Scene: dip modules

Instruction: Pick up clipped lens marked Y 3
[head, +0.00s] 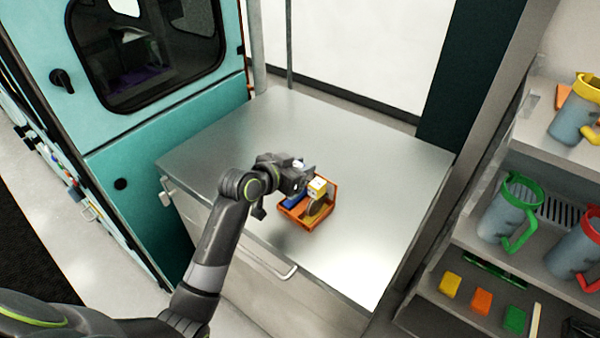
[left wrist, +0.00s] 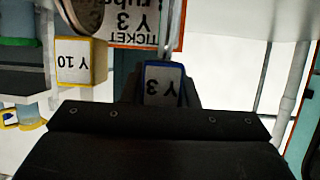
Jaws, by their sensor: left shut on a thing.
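An orange tray (head: 331,207) sits on the metal cabinet top. It holds a lens with a yellow clip (head: 318,186), whose label reads Y 10 in the left wrist view (left wrist: 72,62). A blue-clipped lens (head: 294,199) is beside it at the tray's left. Its label reads Y 3, upside down, in the left wrist view (left wrist: 163,86). My left gripper (head: 300,186) is shut on this blue clip; its fingers partly hide it. I cannot tell whether the lens touches the tray. A ticket (left wrist: 135,25) on the tray also reads Y 3. My right gripper is out of view.
The metal cabinet top (head: 375,180) is clear around the tray. A teal machine (head: 160,150) stands at the left. Shelves at the right hold jugs with green (head: 507,212), red and yellow rims, and small coloured blocks (head: 482,301).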

